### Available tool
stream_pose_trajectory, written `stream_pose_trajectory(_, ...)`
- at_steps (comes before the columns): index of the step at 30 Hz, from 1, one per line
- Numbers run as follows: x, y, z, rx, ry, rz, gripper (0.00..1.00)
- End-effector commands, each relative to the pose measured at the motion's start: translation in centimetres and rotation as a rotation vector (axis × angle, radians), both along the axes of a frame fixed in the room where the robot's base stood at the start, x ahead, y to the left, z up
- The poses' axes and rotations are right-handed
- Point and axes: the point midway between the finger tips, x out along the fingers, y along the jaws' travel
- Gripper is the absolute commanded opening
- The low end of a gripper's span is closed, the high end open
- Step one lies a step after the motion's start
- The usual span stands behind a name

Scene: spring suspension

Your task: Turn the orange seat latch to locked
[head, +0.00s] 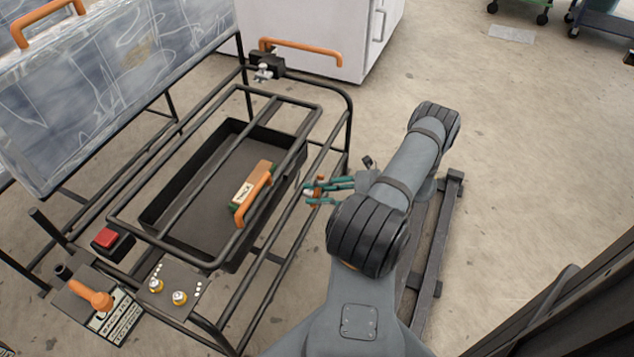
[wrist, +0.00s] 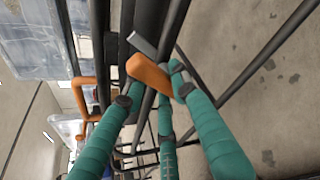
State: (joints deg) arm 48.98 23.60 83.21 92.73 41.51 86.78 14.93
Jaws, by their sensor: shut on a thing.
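The orange seat latch (wrist: 149,72) is a short flat lever beside dark frame tubes in the wrist view. My gripper (wrist: 156,94) has teal fingers around it, shut on it. In the head view the gripper (head: 311,190) is at the right side of the black tube frame, and only a small orange piece of the latch (head: 318,188) shows between the fingers. A grey metal plate (wrist: 142,44) lies just beyond the latch in the wrist view. I cannot tell whether the latch is at its locked position.
The black tube frame (head: 215,263) holds a dark tray (head: 190,190) with an orange-handled block (head: 255,195). A red button (head: 107,238), an orange lever (head: 92,297) and a knob panel (head: 170,288) are at the front left. A white cabinet (head: 300,30) stands behind.

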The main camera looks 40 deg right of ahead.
Motion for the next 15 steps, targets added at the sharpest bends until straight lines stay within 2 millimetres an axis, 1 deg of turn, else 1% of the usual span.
stream_pose_trajectory(1, -0.03, 0.20, 0.78, -0.034, -0.019, -0.001, 0.01)
stream_pose_trajectory(9, -0.24, 0.58, 0.57, -0.254, -0.129, 0.000, 0.01)
stream_pose_trajectory(15, -0.33, 0.83, 0.36, -0.386, -0.195, 0.001, 0.01)
